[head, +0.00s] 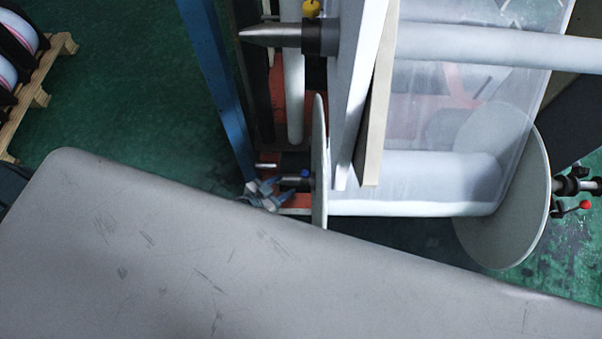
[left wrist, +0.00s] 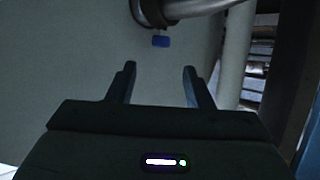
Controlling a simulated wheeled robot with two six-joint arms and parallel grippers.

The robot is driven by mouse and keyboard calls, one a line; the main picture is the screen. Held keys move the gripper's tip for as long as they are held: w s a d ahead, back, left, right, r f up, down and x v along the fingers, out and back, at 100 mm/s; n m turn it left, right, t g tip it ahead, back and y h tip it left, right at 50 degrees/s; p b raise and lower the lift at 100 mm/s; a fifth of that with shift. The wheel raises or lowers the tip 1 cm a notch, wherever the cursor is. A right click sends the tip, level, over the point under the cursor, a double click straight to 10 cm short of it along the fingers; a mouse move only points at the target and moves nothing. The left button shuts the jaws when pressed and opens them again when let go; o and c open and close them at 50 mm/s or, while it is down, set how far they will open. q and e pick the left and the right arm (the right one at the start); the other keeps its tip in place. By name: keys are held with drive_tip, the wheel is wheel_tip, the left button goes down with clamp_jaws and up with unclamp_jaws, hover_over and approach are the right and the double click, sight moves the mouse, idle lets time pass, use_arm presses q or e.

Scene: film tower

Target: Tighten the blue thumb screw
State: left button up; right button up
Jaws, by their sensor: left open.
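The blue thumb screw (left wrist: 161,41) shows in the left wrist view, just beyond and between my fingertips. It hangs under a dark collar (left wrist: 160,16) on a grey metal shaft. In the head view a small blue spot (head: 304,173), apparently the same screw, sits beside the round grey disc (head: 320,160). My left gripper (left wrist: 160,70) is open, with a clear gap between its fingers and nothing between them. My right gripper is not in view.
A blue post (head: 215,75) rises left of the film frame. A pointed shaft with a yellow knob (head: 311,8) is above. A white roller (head: 415,180) runs right to another disc (head: 500,190) and a red knob (head: 585,205). A wooden pallet (head: 40,85) stands far left.

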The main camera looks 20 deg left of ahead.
sight(304, 173)
use_arm(q)
drive_tip(key=b+x, duration=0.1)
drive_tip(key=x, duration=0.7)
drive_tip(key=shift+w+d+f, duration=0.1)
drive_tip(key=shift+w, duration=0.15)
drive_tip(key=c, duration=1)
